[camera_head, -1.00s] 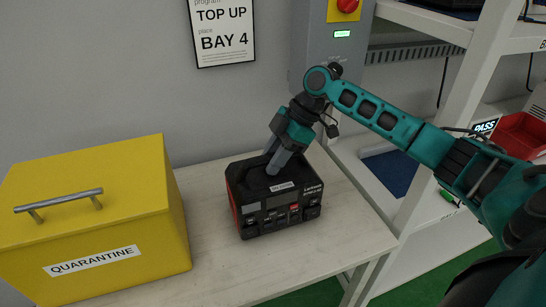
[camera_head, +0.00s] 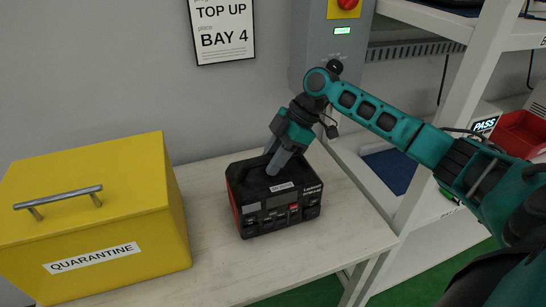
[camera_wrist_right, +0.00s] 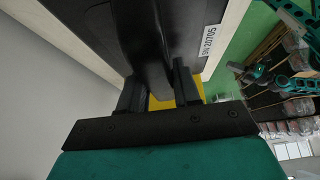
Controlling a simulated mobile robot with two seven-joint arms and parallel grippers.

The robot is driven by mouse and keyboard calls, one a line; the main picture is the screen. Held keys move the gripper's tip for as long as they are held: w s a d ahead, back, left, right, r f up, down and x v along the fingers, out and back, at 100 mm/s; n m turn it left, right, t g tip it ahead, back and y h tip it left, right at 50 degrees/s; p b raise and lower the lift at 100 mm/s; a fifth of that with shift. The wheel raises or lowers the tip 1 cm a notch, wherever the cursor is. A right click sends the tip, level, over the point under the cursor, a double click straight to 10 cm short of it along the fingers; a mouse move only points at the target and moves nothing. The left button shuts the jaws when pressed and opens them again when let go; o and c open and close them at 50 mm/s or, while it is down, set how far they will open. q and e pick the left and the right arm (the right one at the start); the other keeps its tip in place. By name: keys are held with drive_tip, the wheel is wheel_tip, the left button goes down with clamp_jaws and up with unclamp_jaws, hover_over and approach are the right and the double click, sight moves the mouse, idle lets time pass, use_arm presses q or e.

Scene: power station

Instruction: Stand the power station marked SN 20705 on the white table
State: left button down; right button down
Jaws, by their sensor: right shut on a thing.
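The power station (camera_head: 277,215) is a black box with red side edges, a front panel of sockets and a white label on top. It stands upright on the white table (camera_head: 215,263). In the right wrist view the label (camera_wrist_right: 209,40) reads SN 20705. My right gripper (camera_head: 276,166) is at the top of the power station, shut on its black handle (camera_wrist_right: 150,45); the fingers sit on either side of the handle in the wrist view. The gripper hides part of the handle in the head view.
A yellow box (camera_head: 95,215) marked QUARANTINE stands on the table to the left. A wall sign (camera_head: 223,30) reads TOP UP, BAY 4. A grey cabinet (camera_head: 331,50) with a red knob is behind. White shelving (camera_head: 440,110) with a red bin (camera_head: 520,135) is at the right.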

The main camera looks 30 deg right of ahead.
drive_tip(key=c, duration=0.8)
unclamp_jaws()
drive_tip(key=shift+r, duration=0.15)
drive_tip(key=shift+o, duration=0.4)
drive_tip(key=shift+s+f, duration=0.15)
drive_tip(key=shift+f, duration=0.3)
drive_tip(key=v, duration=1.3)
drive_tip(key=shift+r, duration=0.35)
drive_tip(key=shift+a, duration=0.1)
